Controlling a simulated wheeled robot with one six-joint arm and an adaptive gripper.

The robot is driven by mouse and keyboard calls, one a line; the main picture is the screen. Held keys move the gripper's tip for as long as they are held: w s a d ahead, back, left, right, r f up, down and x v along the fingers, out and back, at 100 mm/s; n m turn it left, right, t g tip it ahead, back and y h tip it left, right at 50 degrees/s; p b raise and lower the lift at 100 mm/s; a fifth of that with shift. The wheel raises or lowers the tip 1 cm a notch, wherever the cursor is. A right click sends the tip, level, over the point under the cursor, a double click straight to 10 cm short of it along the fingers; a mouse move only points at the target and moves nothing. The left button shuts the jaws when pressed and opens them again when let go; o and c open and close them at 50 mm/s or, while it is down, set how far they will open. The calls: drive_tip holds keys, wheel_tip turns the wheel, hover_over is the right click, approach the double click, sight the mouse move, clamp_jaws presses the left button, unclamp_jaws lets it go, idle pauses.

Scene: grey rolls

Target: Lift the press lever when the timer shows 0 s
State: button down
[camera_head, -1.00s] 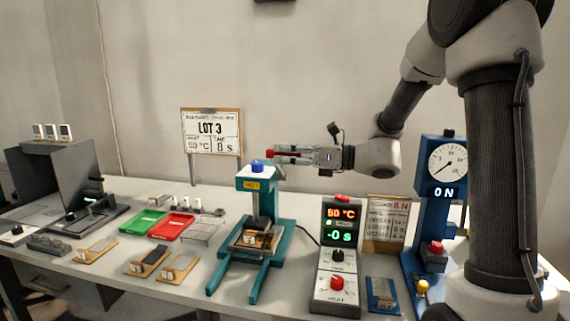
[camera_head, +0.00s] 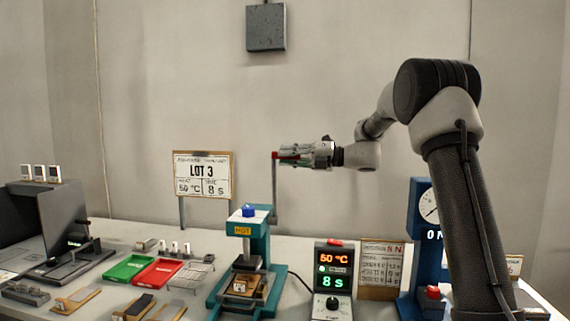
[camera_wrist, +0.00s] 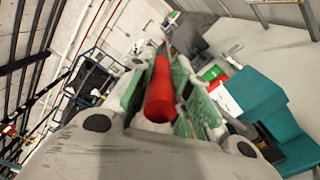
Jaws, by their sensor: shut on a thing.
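The teal press (camera_head: 258,245) has a blue knob on top and an orange HOT label. Its grey lever (camera_head: 274,192) stands almost upright at the right side. The lever's red handle (camera_head: 273,156) is at its top, level with the LOT 3 sign. My gripper (camera_head: 286,155) comes from the right and is shut on the red handle. In the wrist view the red handle (camera_wrist: 160,92) lies between the green-padded fingers. The timer box (camera_head: 333,270) shows 50 °C in orange and 8 s in green. A brown piece with a light tag (camera_head: 241,287) sits in the press's lower part.
The LOT 3 sign (camera_head: 203,175) reads 50 °C and 8 s. Green (camera_head: 130,267) and red (camera_head: 160,271) trays, a wire rack (camera_head: 190,277) and wooden pieces lie left of the press. A blue dial stand (camera_head: 420,250) is at right.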

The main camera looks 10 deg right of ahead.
drive_tip(key=shift+w+d, duration=0.35)
drive_tip(key=shift+w, duration=0.45)
drive_tip(key=shift+w+d, duration=0.4)
drive_tip(key=shift+w, duration=0.45)
drive_tip(key=shift+w+d, duration=0.35)
drive_tip(key=shift+w, duration=0.45)
drive_tip(key=c, duration=1.4)
unclamp_jaws()
drive_tip(key=shift+o, duration=0.5)
drive_tip(key=shift+v, duration=1.1)
drive_tip(key=v, duration=1)
drive_tip(key=shift+s+f, duration=0.2)
drive_tip(key=shift+s, duration=0.05)
drive_tip(key=shift+a, duration=0.25)
